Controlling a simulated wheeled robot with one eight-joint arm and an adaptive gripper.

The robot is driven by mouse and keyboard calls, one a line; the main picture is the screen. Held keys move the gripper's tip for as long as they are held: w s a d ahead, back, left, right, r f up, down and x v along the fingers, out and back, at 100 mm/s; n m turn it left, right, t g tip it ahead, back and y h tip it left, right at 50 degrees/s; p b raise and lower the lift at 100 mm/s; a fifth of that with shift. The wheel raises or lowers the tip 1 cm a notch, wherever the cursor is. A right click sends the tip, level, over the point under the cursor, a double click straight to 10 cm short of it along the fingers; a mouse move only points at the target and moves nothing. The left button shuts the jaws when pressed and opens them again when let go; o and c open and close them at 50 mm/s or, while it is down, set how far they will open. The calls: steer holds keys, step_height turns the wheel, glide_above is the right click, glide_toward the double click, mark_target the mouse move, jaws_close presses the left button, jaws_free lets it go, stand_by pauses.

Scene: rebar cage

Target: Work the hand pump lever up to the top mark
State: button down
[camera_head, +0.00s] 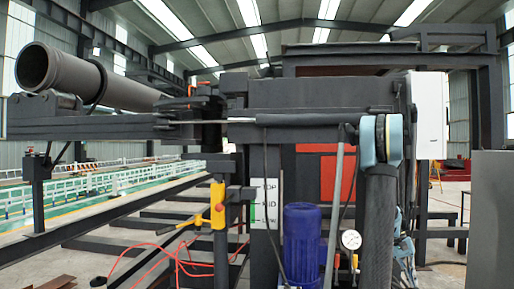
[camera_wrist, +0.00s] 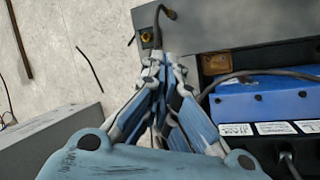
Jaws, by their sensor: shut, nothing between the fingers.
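In the head view a yellow hand pump (camera_head: 217,206) stands on a post left of centre. Its yellow lever (camera_head: 190,221) reaches out to the left and slopes downward. I cannot make out the lever in the wrist view. My gripper is not distinguishable in the head view.
A blue motor (camera_head: 303,245) and a round gauge (camera_head: 351,240) stand right of the board. A grey pipe (camera_head: 120,90) lies on the machine frame at upper left. Red hoses (camera_head: 180,262) trail below the pump. A blue box (camera_wrist: 265,100) with labels is right of my gripper.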

steer(key=shift+s+f, duration=0.1)
steer(key=shift+f, duration=0.05)
steer(key=shift+s+f, duration=0.3)
steer(key=shift+f, duration=0.15)
stand_by(0.4)
steer(key=shift+s+f, duration=0.4)
steer(key=shift+f, duration=0.15)
steer(key=shift+s+f, duration=0.35)
steer(key=shift+f, duration=0.25)
steer(key=shift+s+f, duration=0.1)
steer(key=shift+f, duration=0.05)
